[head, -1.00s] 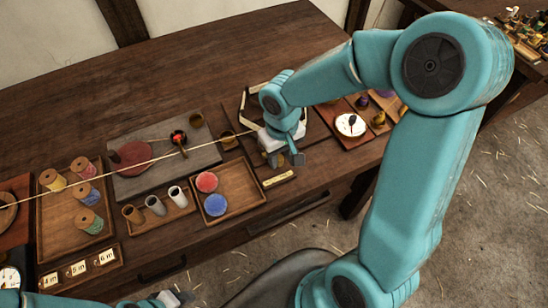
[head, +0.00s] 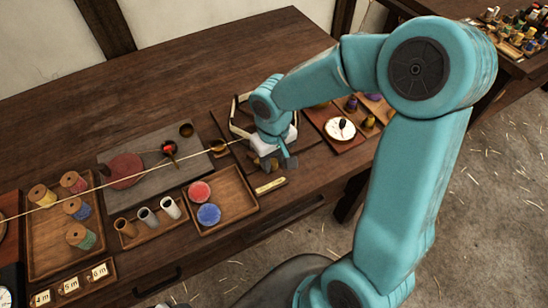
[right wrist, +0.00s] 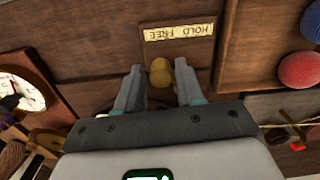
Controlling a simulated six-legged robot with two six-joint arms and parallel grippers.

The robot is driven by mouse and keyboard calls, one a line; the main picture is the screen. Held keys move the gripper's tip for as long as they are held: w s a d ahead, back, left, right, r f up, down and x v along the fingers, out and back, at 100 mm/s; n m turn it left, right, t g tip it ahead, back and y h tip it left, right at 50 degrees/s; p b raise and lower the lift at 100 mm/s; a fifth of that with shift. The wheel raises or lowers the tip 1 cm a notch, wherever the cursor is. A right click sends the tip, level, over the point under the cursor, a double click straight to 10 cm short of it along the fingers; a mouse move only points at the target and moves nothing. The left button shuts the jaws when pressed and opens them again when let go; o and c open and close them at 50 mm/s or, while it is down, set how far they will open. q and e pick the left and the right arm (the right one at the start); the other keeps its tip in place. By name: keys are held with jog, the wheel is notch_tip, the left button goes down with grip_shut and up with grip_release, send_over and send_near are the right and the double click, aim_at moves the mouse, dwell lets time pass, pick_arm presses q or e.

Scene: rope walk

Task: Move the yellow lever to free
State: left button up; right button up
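The yellow lever shows in the right wrist view as a rounded yellow-brown knob (right wrist: 160,73) just below the label plate. The pale yellow plate (right wrist: 179,31) reads HOLD and FREE, upside down in that view; in the head view the plate (head: 270,186) lies just in front of my right gripper. My right gripper (right wrist: 158,84) is open, with one finger on each side of the knob and visible gaps. In the head view my right gripper (head: 275,163) hides the lever. Only a sliver of my left gripper (head: 172,304) shows at the bottom edge.
Left of the lever are a wooden tray (head: 254,203) with a red and a blue disc, several cups, and spools (head: 80,236). A taut rope (head: 70,193) crosses the bench. A white dial (head: 340,129) stands to the right. The back of the bench is clear.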

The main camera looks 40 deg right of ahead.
notch_tip(320, 180, up, 7)
jog(key=p, duration=0.4)
jog(key=shift+p, duration=0.4)
jog(key=shift+f, duration=0.15)
